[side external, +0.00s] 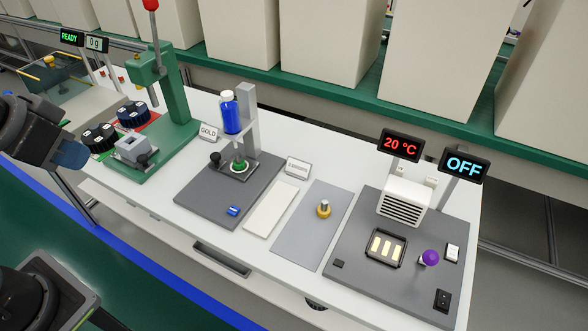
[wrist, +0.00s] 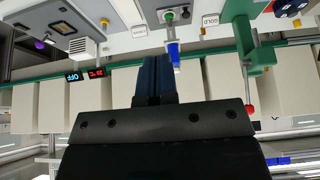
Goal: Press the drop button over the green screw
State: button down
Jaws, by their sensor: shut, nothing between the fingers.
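A dispenser stand (side external: 249,105) holds an upright blue bottle (side external: 231,115) with a white cap. Below its nozzle is a green ring-shaped piece (side external: 239,167), likely the green screw, on a grey plate (side external: 205,194). A small blue block (side external: 232,210), possibly the drop button, sits at the plate's front; a black knob (side external: 215,159) is beside the stand. My gripper (side external: 72,155) is at the left edge, well left of the dispenser. In the wrist view my gripper (wrist: 153,60) has its fingers together and empty; the blue bottle (wrist: 173,54) appears to their right.
A green press (side external: 172,90) with dark knobs (side external: 133,114) stands between my gripper and the dispenser. A GOLD sign (side external: 209,132) is beside the stand. A heater station (side external: 400,203) with an OFF display (side external: 465,165) is at right. Open floor lies in front.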

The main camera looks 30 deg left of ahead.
jog(key=w+f+m+t+y, duration=0.1)
jog(key=w+f+m, duration=0.3)
jog(key=w, duration=0.6)
jog(key=m+t+h, duration=0.2)
jog(key=m+h, duration=0.3)
jog(key=m, duration=0.5)
send_over(234, 211)
notch_tip(234, 211, down, 18)
jog(key=r, duration=0.1)
jog(key=shift+f, duration=0.25)
jog(key=shift+s+f, duration=0.1)
jog(key=shift+f, duration=0.05)
jog(key=shift+f, duration=4.25)
jog(key=shift+f, duration=0.4)
